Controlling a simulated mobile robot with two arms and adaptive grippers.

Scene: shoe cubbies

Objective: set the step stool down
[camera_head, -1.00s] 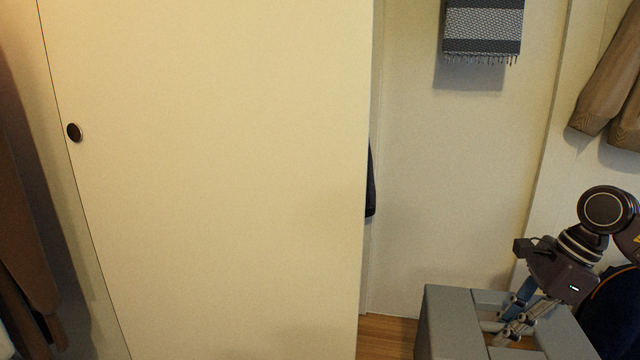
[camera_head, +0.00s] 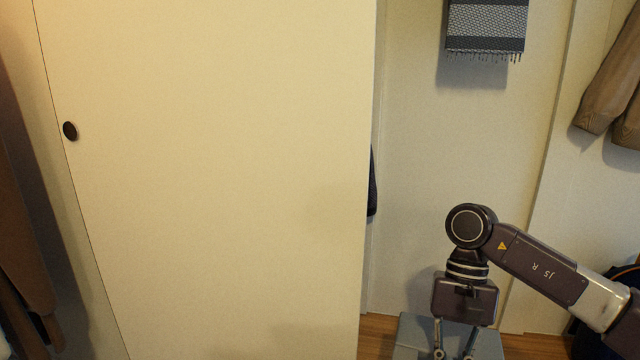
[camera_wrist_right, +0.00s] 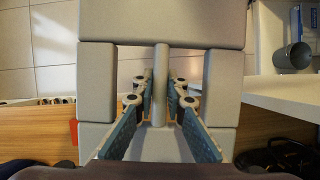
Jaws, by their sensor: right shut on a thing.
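The grey step stool (camera_head: 408,335) shows at the bottom edge of the head view, mostly cut off and partly behind my right arm. My right gripper (camera_head: 455,352) points down over it. In the right wrist view, the stool's top (camera_wrist_right: 160,22) has two openings with a narrow grip bar between them. There my right gripper (camera_wrist_right: 160,90) has its fingers on both sides of that bar, shut on the stool. The stool's feet and their contact with the floor are hidden. My left gripper is not in view.
A large cream sliding door (camera_head: 220,180) with a dark round pull (camera_head: 70,131) fills the left. Wooden floor (camera_head: 378,335) shows beside the stool. A patterned towel (camera_head: 486,28) and a brown coat (camera_head: 608,95) hang behind. A white shelf (camera_wrist_right: 285,97) and grey cup (camera_wrist_right: 293,56) lie right in the wrist view.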

